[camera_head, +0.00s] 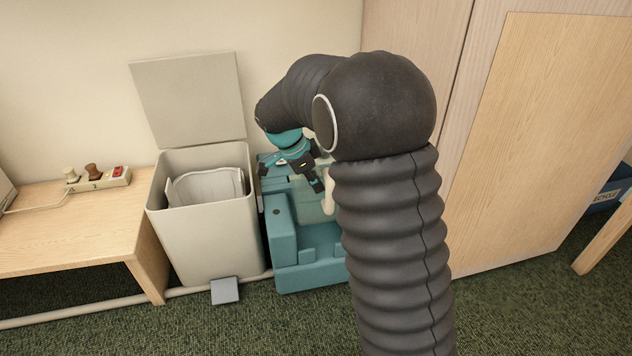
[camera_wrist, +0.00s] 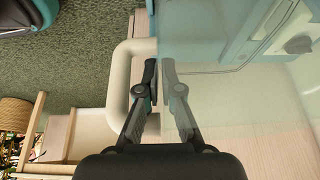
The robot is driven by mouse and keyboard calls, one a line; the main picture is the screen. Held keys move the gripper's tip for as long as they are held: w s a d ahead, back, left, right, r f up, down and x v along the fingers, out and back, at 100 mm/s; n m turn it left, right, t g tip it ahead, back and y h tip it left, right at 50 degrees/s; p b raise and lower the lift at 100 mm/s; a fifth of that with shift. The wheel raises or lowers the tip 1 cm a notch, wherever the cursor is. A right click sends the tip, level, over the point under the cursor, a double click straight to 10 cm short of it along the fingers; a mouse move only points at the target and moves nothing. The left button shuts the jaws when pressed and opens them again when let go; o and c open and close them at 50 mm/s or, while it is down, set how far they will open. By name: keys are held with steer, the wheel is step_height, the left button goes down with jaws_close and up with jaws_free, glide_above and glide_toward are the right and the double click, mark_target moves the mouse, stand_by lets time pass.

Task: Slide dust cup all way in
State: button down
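The dust cup (camera_head: 307,203) is a pale, see-through box on the teal machine (camera_head: 284,240). In the wrist view its clear wall (camera_wrist: 225,100) fills the right side. Its cream loop handle (camera_head: 328,196) stands out from it; in the wrist view the handle (camera_wrist: 120,85) is left of my fingers. My gripper (camera_wrist: 160,72) has its fingertips close together, with only a thin gap, beside the handle's upright bar and at the cup's edge. I see no bar between the fingers. In the head view my gripper (camera_head: 318,186) is just left of the handle. My arm hides the machine's right side.
A cream bin (camera_head: 205,240) with its lid up stands close on the left. A wooden bench (camera_head: 70,225) with a power strip (camera_head: 97,180) is beyond it. A tall wooden cabinet (camera_head: 530,150) rises on the right. Green carpet is open in front.

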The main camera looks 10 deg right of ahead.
mark_target(317, 223)
steer(key=shift+f+b, duration=0.45)
steer(key=shift+f, duration=6.65)
steer(key=c, duration=1.2)
jaws_free()
steer(key=shift+c, duration=0.2)
